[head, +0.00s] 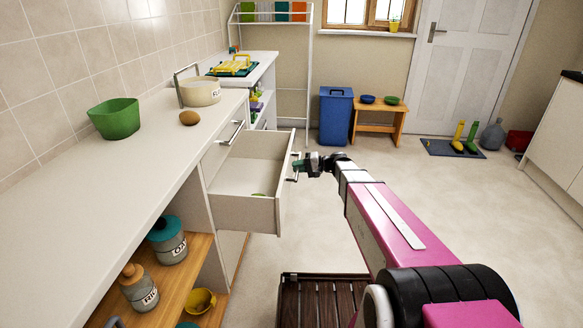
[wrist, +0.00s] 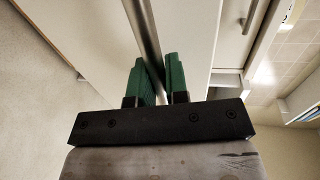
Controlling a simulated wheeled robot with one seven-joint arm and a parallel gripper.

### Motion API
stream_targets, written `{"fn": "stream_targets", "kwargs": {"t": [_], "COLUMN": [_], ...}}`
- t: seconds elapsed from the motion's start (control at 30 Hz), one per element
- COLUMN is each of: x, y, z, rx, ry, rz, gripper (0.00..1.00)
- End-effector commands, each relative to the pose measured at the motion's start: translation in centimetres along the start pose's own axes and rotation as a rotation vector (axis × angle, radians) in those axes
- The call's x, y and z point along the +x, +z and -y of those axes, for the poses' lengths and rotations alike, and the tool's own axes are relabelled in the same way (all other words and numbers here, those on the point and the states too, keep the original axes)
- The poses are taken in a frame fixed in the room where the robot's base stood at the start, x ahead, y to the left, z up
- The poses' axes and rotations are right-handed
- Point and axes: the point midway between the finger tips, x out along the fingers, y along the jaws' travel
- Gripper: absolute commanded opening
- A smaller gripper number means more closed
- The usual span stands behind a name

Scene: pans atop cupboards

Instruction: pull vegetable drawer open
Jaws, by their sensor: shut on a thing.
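The drawer (head: 245,211) under the counter stands well out from its cupboard. A small green thing lies inside it near the front, partly hidden by the front panel. The drawer's bar handle (head: 295,167) is on its outer face. My gripper (head: 299,165) is at that handle, with the arm reaching in from the right. In the wrist view the green fingers (wrist: 158,82) stand on either side of the metal handle bar (wrist: 143,35), closed on it.
A green bowl (head: 115,118), a brown potato-like thing (head: 189,118) and a cream pot (head: 200,92) stand on the counter (head: 120,165). Jars sit on the open shelf below. A slatted dark wooden thing (head: 318,300) is on the floor in front.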

Motion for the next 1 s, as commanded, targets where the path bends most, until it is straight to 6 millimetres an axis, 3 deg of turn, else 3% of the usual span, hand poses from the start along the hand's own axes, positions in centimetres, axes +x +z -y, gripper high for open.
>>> {"fn": "stream_targets", "kwargs": {"t": [0.37, 0.4, 0.47, 0.77, 1.0], "x": [-0.2, -0.2, -0.2, -0.2, -2.8], "y": [0.0, 0.0, 0.0, 0.0, 0.0], "z": [-0.1, -0.1, -0.1, -0.1, -0.1], "rx": [0.000, 0.000, 0.000, 0.000, 0.000], "ry": [0.002, 0.002, 0.002, 0.000, 0.000], "rz": [0.001, 0.001, 0.001, 0.000, -0.002], "gripper": [0.00, 0.21, 0.40, 0.40, 0.40]}}
